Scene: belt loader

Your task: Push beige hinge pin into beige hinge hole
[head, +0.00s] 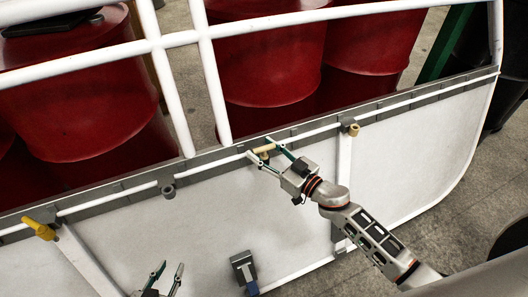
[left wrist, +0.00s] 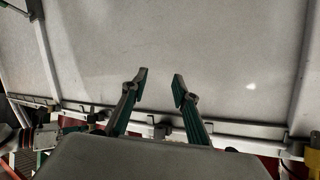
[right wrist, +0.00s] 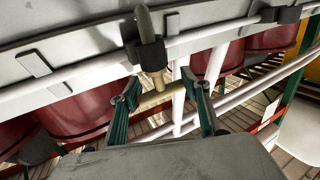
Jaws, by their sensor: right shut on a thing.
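The beige hinge pin (right wrist: 158,99) lies crosswise between the fingertips of my right gripper (right wrist: 162,100), which is shut on it. In the head view the pin (head: 264,148) and right gripper (head: 265,155) are at the panel's upper rail. In the right wrist view the pin's shaft meets a dark hinge block (right wrist: 150,54); a greyish rod stands out beyond the block. I cannot tell how deep the shaft sits; the hole is hidden. My left gripper (head: 167,279) is open and empty at the bottom of the head view; its spread fingers also show in the left wrist view (left wrist: 160,86).
The white panel (head: 130,235) has other hinges: a yellow pin (head: 40,228) at left, a grey one (head: 168,190), another beige one (head: 353,130) at right. White rails (head: 172,90) and red drums (head: 265,50) stand behind. A dark latch (head: 243,268) is low on the panel.

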